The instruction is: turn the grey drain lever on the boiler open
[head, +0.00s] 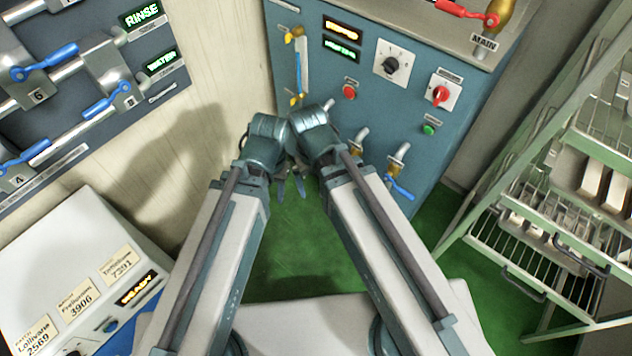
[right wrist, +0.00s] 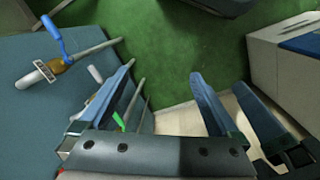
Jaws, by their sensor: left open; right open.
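The boiler (head: 385,125) is the blue cabinet at the upper middle of the head view. A low valve (head: 358,142) sits on its front, partly behind my right wrist; its lever cannot be made out clearly. In the right wrist view a small light-grey piece (right wrist: 95,74), perhaps the grey lever, shows beside the left finger. My left gripper (head: 290,187) is open and empty, pointing down in front of the boiler. My right gripper (right wrist: 161,72) is open and empty, its fingers over the green floor, apart from the valves. In the head view the arm hides it.
A brass valve with a blue lever (head: 400,188) stands right of the low valve. A red lever (head: 465,10) is on top. A green rack (head: 520,200) stands right, a pipe panel (head: 90,90) left, and a white label cabinet (head: 75,235) lower left. Green floor is clear between.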

